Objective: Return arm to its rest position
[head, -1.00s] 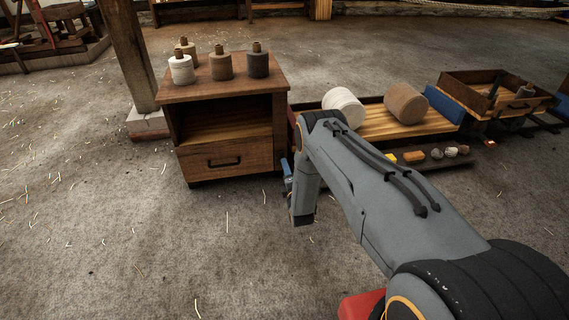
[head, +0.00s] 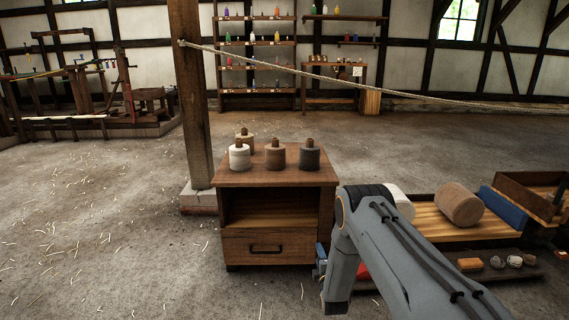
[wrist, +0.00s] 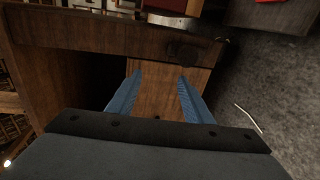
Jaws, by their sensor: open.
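My gripper (wrist: 157,92) shows in the wrist view with its two blue fingers spread apart and nothing between them. Brown wood of the cabinet (wrist: 90,32) lies behind and around the fingers there; I cannot tell if they touch it. In the head view my grey arm reaches up from the bottom right and bends down beside the right side of the wooden cabinet (head: 270,247). Only a bit of blue at the gripper (head: 320,262) shows there, and its fingertips are hidden.
Several thread spools (head: 275,155) stand on the cabinet top. A wooden post (head: 192,100) rises behind it. A low cart (head: 430,222) with a brown roll (head: 459,204) stands right of the arm. A rope (head: 330,78) crosses the back. Floor at left is open.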

